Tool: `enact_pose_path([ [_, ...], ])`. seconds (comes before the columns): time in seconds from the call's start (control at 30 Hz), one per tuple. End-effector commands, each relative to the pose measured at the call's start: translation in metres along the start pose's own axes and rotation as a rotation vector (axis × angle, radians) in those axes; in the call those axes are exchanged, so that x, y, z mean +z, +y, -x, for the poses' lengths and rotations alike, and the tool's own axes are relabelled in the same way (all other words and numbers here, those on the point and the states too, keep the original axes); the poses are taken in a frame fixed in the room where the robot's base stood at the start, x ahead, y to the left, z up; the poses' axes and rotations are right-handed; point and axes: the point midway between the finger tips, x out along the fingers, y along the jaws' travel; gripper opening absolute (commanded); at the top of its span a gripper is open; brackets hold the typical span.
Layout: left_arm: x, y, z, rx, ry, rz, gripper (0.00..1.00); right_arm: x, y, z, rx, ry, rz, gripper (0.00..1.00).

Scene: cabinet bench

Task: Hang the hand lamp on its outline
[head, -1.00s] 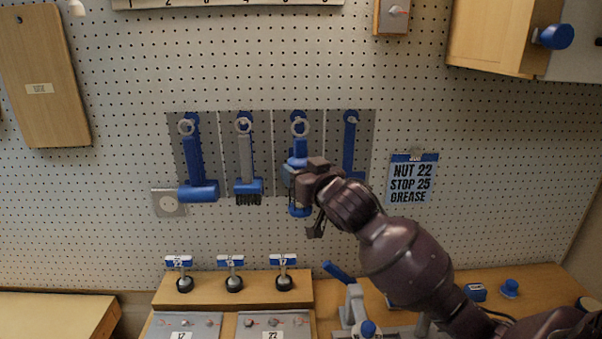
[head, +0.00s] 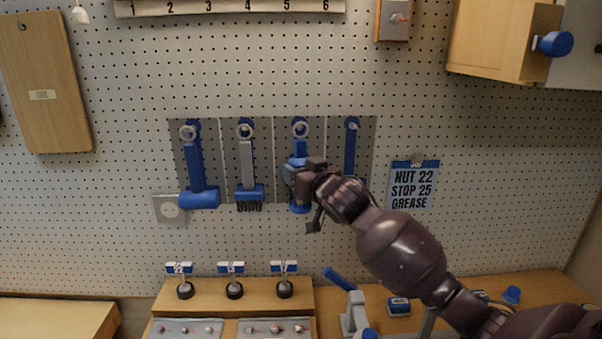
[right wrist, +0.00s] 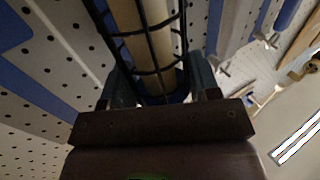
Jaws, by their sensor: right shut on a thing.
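The hand lamp (head: 299,160) is blue with a ring at its top. It stands upright against the third grey panel of the pegboard, its ring at the height of the peg there. My right gripper (head: 296,180) is shut on the lamp; the gripper hides its middle. In the right wrist view the lamp's dark wire cage around a pale tube (right wrist: 148,38) lies between the fingers. Whether the ring is over the peg I cannot tell. My left gripper is not in view.
A blue hammer (head: 199,198) and a brush (head: 248,192) hang on the panels to the left. A blue outline (head: 350,145) with a bare peg is on the right panel. A note card (head: 412,185) hangs further right. A wooden stand with several labelled knobs (head: 233,288) is below.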

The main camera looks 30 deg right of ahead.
Motion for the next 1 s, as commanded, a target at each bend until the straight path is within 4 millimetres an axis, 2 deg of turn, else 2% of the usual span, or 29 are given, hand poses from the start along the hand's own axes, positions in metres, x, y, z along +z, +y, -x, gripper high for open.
enact_pose_path([
  [0.5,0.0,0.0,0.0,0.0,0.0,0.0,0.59,0.005,0.01,-0.019,0.001,0.001,0.0,0.23],
  [1.0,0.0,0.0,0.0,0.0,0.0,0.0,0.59,0.007,0.012,-0.022,0.0,0.002,0.0,0.23],
])
